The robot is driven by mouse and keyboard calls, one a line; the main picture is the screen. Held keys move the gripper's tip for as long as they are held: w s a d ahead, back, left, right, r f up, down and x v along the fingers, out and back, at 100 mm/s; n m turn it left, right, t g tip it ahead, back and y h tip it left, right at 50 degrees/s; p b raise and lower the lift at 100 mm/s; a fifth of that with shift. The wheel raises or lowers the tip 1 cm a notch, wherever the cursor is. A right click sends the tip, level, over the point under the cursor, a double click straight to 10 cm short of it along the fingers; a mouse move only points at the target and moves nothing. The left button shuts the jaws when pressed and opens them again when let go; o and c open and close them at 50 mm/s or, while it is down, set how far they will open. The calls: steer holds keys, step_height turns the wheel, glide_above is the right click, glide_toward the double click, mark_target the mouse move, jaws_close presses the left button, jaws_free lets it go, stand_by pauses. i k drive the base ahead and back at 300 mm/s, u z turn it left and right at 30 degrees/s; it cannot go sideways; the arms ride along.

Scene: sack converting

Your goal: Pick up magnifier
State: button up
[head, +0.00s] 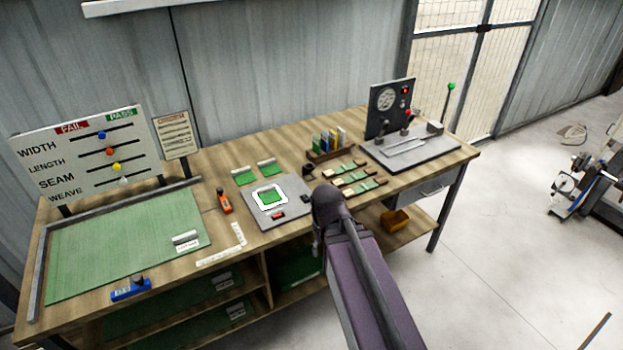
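I cannot clearly make out a magnifier. A small black object (307,171) stands on the bench just right of the grey plate; it may be the magnifier, but it is too small to tell. The grey plate (293,188) carries a green swatch (271,197) in a white frame and a small red-and-black item (278,215). My dark purple arm rises from the bottom edge to a rounded joint in front of the bench. My gripper cannot be seen, so I cannot tell what it holds.
The wooden bench (215,168) bears a green mat (120,245), a blue tool (130,289), an orange tool (224,201), a card rack (330,153), swatch strips (357,186) and a grey gauge station (432,157). A sorting board (88,152) stands behind. Open floor lies right.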

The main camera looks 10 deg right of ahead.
mark_target(308, 167)
steer(key=k, duration=1)
steer(key=u, duration=0.65)
steer(key=i, duration=0.8)
steer(key=u, duration=0.6)
steer(key=i, duration=0.85)
steer(key=z, duration=0.4)
steer(key=i, duration=0.75)
steer(key=z, duration=0.45)
